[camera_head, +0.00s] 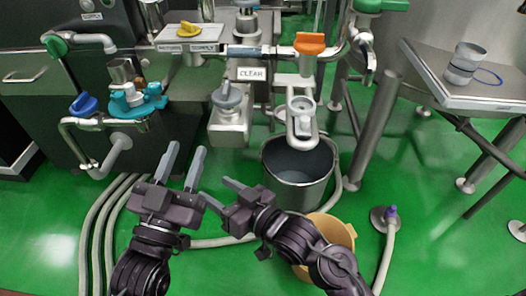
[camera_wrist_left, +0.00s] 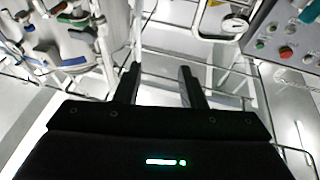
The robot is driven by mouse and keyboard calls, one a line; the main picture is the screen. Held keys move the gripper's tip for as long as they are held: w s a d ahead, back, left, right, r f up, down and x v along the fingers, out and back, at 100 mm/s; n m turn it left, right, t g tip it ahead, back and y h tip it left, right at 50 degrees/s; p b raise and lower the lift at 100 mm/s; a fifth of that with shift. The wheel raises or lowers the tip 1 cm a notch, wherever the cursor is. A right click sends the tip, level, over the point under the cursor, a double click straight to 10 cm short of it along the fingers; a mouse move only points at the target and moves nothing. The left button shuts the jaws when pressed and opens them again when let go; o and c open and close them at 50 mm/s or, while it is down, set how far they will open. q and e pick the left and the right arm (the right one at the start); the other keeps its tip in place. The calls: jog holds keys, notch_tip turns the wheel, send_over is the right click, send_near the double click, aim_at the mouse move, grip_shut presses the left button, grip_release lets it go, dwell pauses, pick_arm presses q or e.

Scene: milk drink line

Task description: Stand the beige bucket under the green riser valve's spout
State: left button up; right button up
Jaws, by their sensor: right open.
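The beige bucket (camera_head: 345,232) stands on the green floor at the lower middle, partly hidden behind my right arm. A green valve handle (camera_head: 380,5) sits at the top right, with a pipe end (camera_head: 370,66) turned down below it. Another green handle (camera_head: 57,46) is on a pipe at the upper left; I cannot tell which is the riser valve. My left gripper (camera_head: 186,151) is open and empty, left of the buckets, and its parted fingers show in the left wrist view (camera_wrist_left: 158,74). My right gripper (camera_head: 217,190) is open and empty, left of the beige bucket.
A dark grey bucket (camera_head: 298,180) stands below the orange-handled valve (camera_head: 309,43), just behind the beige one. Hoses (camera_head: 100,225) cross the floor. A steel post (camera_head: 375,130) and a table (camera_head: 470,90) with a cup stand at right. The right floor has clear green areas.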

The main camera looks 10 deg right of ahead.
jog(key=s+d+r+t+h, duration=0.1)
jog(key=d+r+t, duration=0.2)
jog(key=r, duration=0.4)
jog(key=s+d+r+m+t+h, duration=0.1)
jog(key=d+r+t, duration=0.3)
jog(key=d+r, duration=0.1)
jog(key=shift+d+r, duration=0.2)
jog(key=shift+r, duration=0.65)
